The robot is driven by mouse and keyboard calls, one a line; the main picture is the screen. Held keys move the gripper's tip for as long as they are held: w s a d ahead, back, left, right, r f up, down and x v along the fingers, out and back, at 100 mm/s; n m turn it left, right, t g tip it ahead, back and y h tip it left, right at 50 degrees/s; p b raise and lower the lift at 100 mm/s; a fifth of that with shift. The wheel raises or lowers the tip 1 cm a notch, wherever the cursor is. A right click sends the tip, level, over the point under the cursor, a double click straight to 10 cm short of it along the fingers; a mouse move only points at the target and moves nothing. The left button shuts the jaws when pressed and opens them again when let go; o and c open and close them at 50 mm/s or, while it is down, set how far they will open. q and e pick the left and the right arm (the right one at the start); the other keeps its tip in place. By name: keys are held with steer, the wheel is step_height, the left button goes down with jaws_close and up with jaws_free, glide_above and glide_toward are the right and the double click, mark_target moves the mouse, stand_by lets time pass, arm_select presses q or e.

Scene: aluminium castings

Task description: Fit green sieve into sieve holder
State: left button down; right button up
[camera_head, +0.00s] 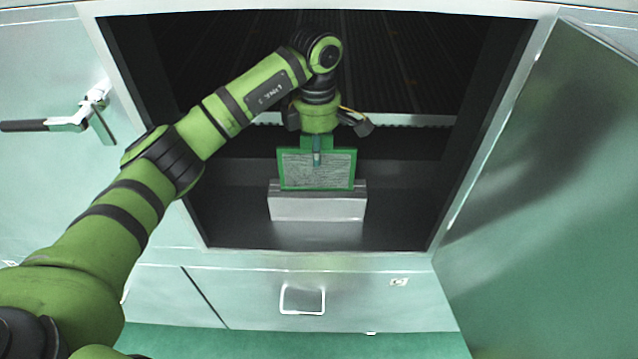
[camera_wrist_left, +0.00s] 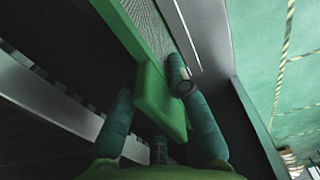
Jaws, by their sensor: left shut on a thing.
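The green sieve (camera_head: 317,169), a green frame around grey mesh, stands upright inside the open cabinet. My left gripper (camera_head: 317,150) is shut on the tab at its top edge. The sieve holder (camera_head: 317,205), a pale metal block, sits on the cabinet floor. The sieve's lower edge is at the holder's top; whether it sits in the slot I cannot tell. In the left wrist view the green tab (camera_wrist_left: 158,98) lies between my fingers, with the mesh (camera_wrist_left: 146,25) beyond it. My right gripper is not in view.
The cabinet door (camera_head: 560,170) stands open on the right. A closed door with a black handle (camera_head: 45,125) is on the left. A toothed metal rail (camera_head: 410,120) runs behind the sieve. A drawer (camera_head: 302,299) lies below. The cabinet floor beside the holder is clear.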

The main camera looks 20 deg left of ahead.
mark_target(317, 187)
arm_select(q)
step_height(317, 187, down, 2)
steer(key=shift+s+f+b, duration=0.1)
steer(key=shift+f+b, duration=0.1)
steer(key=shift+b, duration=0.25)
step_height(317, 187, down, 5)
steer(key=b, duration=0.2)
steer(key=shift+r+b, duration=0.1)
steer(key=shift+b, duration=0.25)
steer(key=shift+r, duration=0.1)
steer(key=c, duration=1.4)
jaws_free()
steer(key=shift+o, duration=0.9)
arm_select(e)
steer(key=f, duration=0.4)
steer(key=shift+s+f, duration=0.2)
